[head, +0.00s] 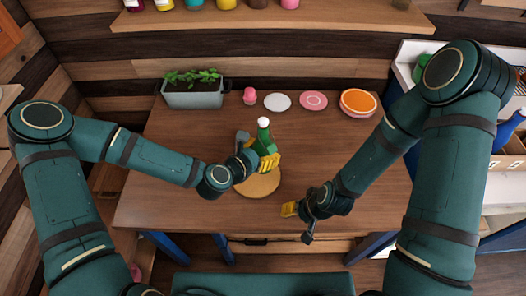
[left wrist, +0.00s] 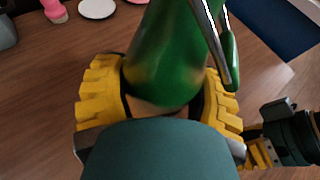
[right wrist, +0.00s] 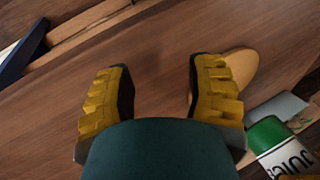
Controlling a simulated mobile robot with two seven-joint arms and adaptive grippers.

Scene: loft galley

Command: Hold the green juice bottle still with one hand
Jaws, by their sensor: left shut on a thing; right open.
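The green juice bottle (head: 264,137) has a white cap and stands roughly upright over the round wooden board on the table. My left gripper (head: 267,161) is shut on the bottle; in the left wrist view the yellow fingers sit on both sides of the green body (left wrist: 160,55). The right wrist view shows part of the bottle with its white juice label (right wrist: 285,158) at the lower right. Whether its base touches the board is hidden. My right gripper (head: 291,209) is open and empty, low over the table's front, right of the board (head: 262,190).
A grey planter (head: 193,98), a pink object (head: 250,96), a white plate (head: 277,102), a pink plate (head: 313,101) and an orange plate (head: 358,101) line the table's back. A shelf (head: 270,20) hangs above. The table's right middle is clear.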

